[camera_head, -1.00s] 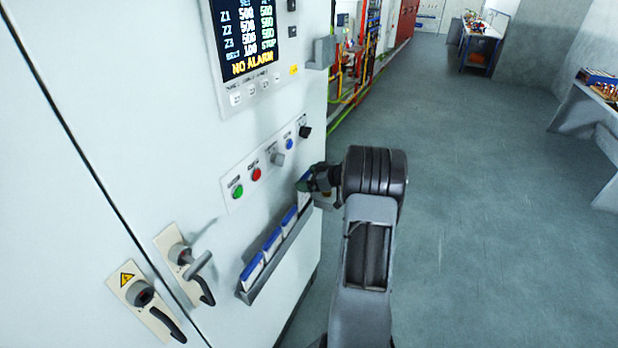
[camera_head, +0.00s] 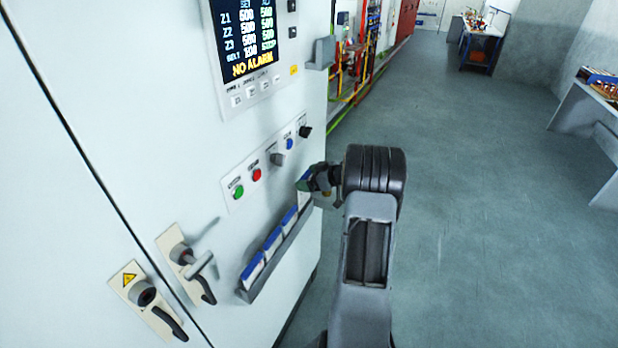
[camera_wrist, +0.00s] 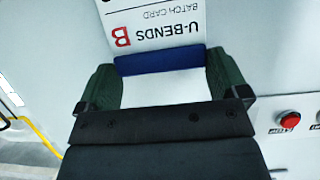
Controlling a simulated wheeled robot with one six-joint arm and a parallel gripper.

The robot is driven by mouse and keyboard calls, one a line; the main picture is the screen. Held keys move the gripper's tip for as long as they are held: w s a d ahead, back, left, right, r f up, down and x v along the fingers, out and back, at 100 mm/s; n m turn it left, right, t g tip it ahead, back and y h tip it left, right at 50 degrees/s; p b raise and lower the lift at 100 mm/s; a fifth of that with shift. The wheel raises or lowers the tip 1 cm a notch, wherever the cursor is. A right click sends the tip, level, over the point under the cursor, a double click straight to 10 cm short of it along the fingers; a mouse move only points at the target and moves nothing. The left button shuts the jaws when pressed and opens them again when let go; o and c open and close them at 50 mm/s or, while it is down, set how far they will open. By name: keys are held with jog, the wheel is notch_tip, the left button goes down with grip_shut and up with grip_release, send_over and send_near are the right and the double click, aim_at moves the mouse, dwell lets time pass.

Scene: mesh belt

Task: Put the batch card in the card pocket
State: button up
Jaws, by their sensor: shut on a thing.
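My gripper (camera_head: 318,182) is at the right end of the slim rack, close to the cabinet face, and is shut on a batch card. In the wrist view the batch card (camera_wrist: 150,25) is white with a blue band and reads "U-BENDS B", upside down. The green finger pads of my gripper (camera_wrist: 160,80) sit on either side of the band. In the head view the card (camera_head: 303,199) is partly hidden by the gripper. A grey open-topped holder, which looks like the card pocket (camera_head: 320,53), is on the cabinet beside the screen, above the gripper.
A slim grey rack (camera_head: 247,294) on the cabinet holds several blue-topped cards. Above it is a panel (camera_head: 233,203) with buttons and knobs. Door handles (camera_head: 190,262) stick out at lower left. A screen (camera_head: 247,40) is above.

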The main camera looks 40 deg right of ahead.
jog(key=shift+f+b, duration=1.75)
jog(key=shift+f, duration=2.1)
jog(key=o, duration=0.8)
jog(key=b, duration=0.2)
send_near(305, 194)
jog(key=v, duration=0.5)
jog(key=shift+s+d+r, duration=0.1)
jog(key=shift+s+d, duration=0.05)
jog(key=shift+s, duration=0.1)
